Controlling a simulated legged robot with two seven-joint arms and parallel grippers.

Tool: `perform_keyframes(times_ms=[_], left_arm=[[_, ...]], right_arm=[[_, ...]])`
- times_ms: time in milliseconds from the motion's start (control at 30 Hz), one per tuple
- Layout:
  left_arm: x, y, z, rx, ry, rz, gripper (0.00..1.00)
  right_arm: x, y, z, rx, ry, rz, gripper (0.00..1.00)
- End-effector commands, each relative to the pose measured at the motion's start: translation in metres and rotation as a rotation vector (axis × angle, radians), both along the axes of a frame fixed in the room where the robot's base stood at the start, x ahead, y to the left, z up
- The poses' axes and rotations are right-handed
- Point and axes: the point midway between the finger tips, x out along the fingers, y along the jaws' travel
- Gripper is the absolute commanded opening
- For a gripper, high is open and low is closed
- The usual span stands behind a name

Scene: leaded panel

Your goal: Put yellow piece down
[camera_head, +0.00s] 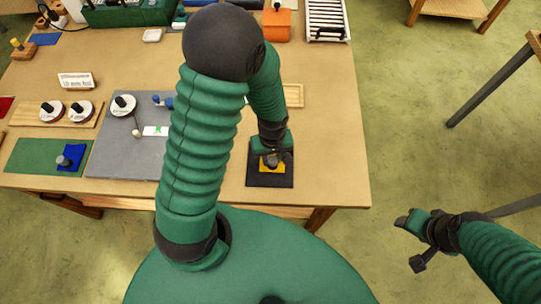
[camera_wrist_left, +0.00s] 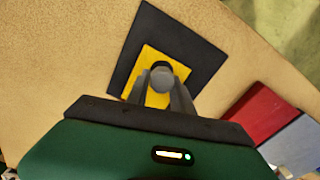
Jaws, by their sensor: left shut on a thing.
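The yellow piece (camera_head: 274,167) is over a black square mat (camera_head: 256,180) near the table's front right corner. In the left wrist view, the yellow piece (camera_wrist_left: 151,61) has a grey round knob (camera_wrist_left: 162,77) and lies within the outline of the black mat (camera_wrist_left: 135,40). My left gripper (camera_head: 271,158) is shut on the knob of the yellow piece; its fingers (camera_wrist_left: 161,92) flank the knob in the wrist view. I cannot tell whether the piece touches the mat. My right gripper (camera_head: 411,243) is off the table, over the floor, open and empty.
A blue piece (camera_head: 72,154) with a knob sits on a green mat (camera_head: 35,155) at left. A grey board (camera_head: 105,160) lies left of my arm. A red piece (camera_wrist_left: 258,112) and a grey-blue piece (camera_wrist_left: 296,146) show in the wrist view. Table right of the black mat is clear.

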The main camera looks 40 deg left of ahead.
Motion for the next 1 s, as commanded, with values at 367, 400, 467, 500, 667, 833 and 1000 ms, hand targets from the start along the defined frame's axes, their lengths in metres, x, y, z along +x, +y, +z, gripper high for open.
perform_keyframes(times_ms=[367,400,467,500,667,833,1000], left_arm=[[0.0000,0.0044,-0.0023,-0.004,0.000,0.002,0.50],[-0.0001,0.0039,-0.0022,-0.003,0.000,0.002,0.50],[0.0000,0.0030,-0.0021,-0.001,0.000,0.002,0.50],[0.0000,0.0029,-0.0021,-0.001,0.000,0.002,0.50],[0.0001,0.0019,-0.0022,-0.001,0.001,0.002,0.50],[-0.0004,0.0023,-0.0023,-0.002,0.002,0.001,0.50],[-0.0004,0.0023,-0.0021,-0.002,0.001,0.001,0.50]], right_arm=[[0.0000,0.0002,-0.0008,0.000,0.000,0.000,0.53],[0.0000,0.0002,-0.0008,0.000,0.000,0.001,0.53],[0.0000,0.0002,-0.0009,0.000,0.000,0.001,0.53],[-0.0001,0.0002,-0.0009,0.000,0.000,0.001,0.53],[-0.0001,0.0002,-0.0010,0.000,0.000,0.000,0.53],[-0.0001,0.0001,-0.0010,0.000,0.000,0.000,0.53],[-0.0001,0.0001,-0.0009,0.000,0.000,0.000,0.53]])
